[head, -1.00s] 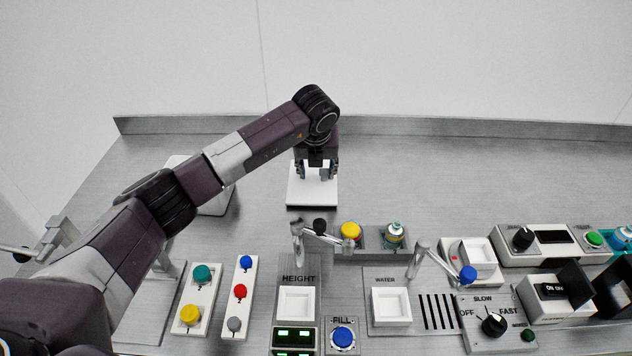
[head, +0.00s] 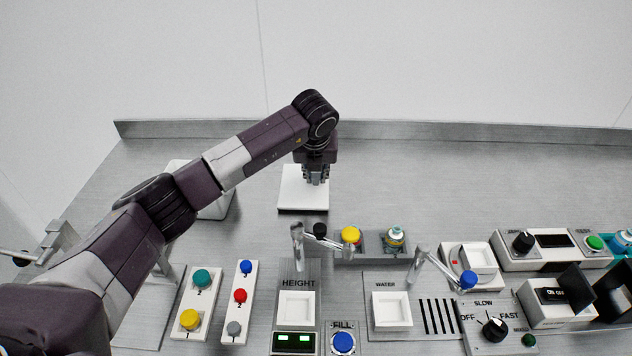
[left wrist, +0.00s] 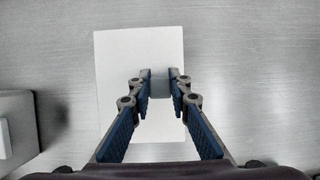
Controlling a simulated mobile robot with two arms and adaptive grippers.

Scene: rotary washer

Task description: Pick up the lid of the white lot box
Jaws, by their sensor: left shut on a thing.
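A flat white square piece (head: 290,203), which looks like the lid of the white lot box, is at the back of the grey worktop. In the left wrist view the white piece (left wrist: 118,75) appears under and beyond the fingers. My left gripper (head: 315,178) points down over its upper right part. The left wrist view shows the fingers (left wrist: 160,88) with a small grey block between the tips, at the white piece's right side. The gripper is shut on this block, apparently the lid's grip. I cannot tell whether the lid is clear of what lies beneath.
Another white box (head: 222,206) stands partly hidden behind my left arm. Button panels and switches fill the front and right. The back right worktop is clear.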

